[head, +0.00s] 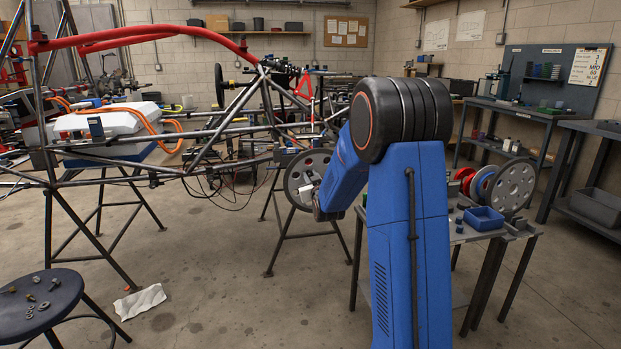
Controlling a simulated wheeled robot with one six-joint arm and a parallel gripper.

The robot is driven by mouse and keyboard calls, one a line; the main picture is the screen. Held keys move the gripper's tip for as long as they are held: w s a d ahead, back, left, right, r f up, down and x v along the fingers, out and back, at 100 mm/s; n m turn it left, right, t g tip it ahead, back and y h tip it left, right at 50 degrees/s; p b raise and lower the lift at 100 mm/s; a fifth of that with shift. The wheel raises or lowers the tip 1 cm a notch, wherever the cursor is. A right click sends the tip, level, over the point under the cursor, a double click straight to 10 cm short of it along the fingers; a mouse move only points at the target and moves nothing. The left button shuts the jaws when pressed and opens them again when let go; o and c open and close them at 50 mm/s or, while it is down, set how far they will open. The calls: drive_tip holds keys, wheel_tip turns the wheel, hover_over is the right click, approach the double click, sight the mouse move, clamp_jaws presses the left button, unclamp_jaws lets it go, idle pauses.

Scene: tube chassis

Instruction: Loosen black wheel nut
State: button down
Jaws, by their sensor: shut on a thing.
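A grey wheel disc with round holes (295,168) is mounted upright on the tube chassis (205,150), at its right end. My blue arm reaches down and left to it. My gripper (306,186) is at the middle of the disc's face, shut at the hub where the black wheel nut sits. The nut itself is hidden by the jaws and too small to make out. My arm covers part of the chassis's right end.
A small table (470,232) at the right holds a blue bin (484,218) and several discs (512,187). A black stool (40,305) with loose hardware stands front left. White paper (140,301) lies on the floor. Trestle legs (275,220) stand under the chassis.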

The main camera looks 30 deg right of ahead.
drive_tip(key=shift+d+n, duration=0.1)
drive_tip(key=shift+n, duration=0.2)
drive_tip(key=n, duration=0.4)
drive_tip(key=shift+n, duration=0.4)
drive_tip(key=n, duration=0.4)
drive_tip(key=shift+s+n, duration=0.1)
drive_tip(key=shift+n, duration=0.3)
drive_tip(key=c, duration=1.5)
unclamp_jaws()
drive_tip(key=v, duration=1.7)
drive_tip(key=shift+s, duration=0.2)
